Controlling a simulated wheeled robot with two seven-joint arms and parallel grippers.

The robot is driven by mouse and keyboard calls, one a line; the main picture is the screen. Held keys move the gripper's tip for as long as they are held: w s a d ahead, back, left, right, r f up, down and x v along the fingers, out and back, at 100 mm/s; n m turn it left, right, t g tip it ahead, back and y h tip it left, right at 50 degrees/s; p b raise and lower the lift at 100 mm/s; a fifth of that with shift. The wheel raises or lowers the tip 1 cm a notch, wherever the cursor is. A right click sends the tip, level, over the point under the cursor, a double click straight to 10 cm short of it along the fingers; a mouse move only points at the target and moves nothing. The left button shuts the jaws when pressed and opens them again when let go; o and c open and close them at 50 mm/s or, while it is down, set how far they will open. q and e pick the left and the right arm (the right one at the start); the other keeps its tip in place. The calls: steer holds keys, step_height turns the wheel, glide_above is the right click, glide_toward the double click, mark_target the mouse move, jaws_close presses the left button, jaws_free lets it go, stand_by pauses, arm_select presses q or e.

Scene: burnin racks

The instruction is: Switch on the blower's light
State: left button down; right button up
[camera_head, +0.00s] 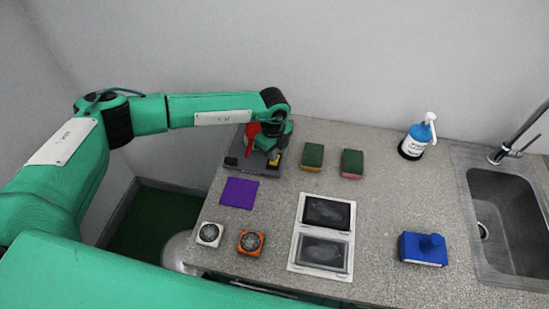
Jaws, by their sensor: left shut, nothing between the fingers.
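A dark grey, flat-based device (236,162) with a red upright part (252,133) stands at the back left of the counter. I cannot tell for certain which thing is the blower, and no lit lamp or switch can be made out. My left gripper (270,154) points down over the right side of the dark device, close to a small yellow part (276,160). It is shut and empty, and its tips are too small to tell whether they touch. The arm's end hides part of the device. My right gripper is not in view.
A purple square (239,193), white and orange round-faced units (209,234) (250,242), two sponges (313,155) (352,163), a white-framed panel pair (294,262), a blue block (423,249), a pump bottle (415,142) and a sink (500,215) occupy the speckled counter (380,205).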

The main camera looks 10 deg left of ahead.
arm_select(q)
steer(key=shift+f+b, duration=0.6)
steer(key=shift+f, duration=0.3)
steer(key=shift+r, duration=0.15)
steer(key=shift+r+p, duration=0.65)
steer(key=shift+r, duration=0.25)
steer(key=shift+r+p, duration=1.3)
steer(key=shift+r, duration=1.25)
steer(key=shift+f, duration=0.1)
